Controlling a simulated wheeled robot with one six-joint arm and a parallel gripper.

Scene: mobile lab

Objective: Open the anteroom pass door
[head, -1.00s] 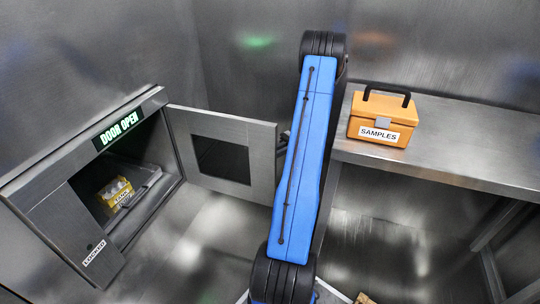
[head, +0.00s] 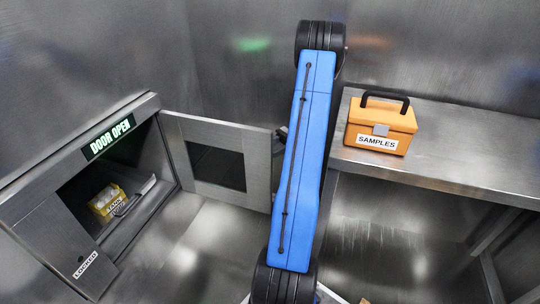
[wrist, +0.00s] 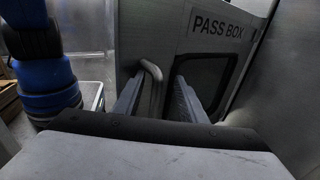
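The pass door (head: 257,170) is a grey metal panel with a dark window. It stands swung out wide, hinged at the right side of the pass box (head: 166,175), under a lit "DOOR OPEN" sign (head: 108,139). In the wrist view the door panel (wrist: 204,52) reads "PASS BOX" and carries a bar handle (wrist: 152,92). My gripper (wrist: 158,97) has one finger on each side of this handle. The left finger is close to it, and a gap shows on the right. In the head view my blue arm hides the gripper and handle.
A yellow container (head: 105,199) with pale items and a metal piece sit inside the box. A "LOCKED" label (head: 86,264) marks its lower front. An orange "SAMPLES" case (head: 381,128) stands on the metal bench (head: 455,155) right of my arm. Metal walls enclose the space.

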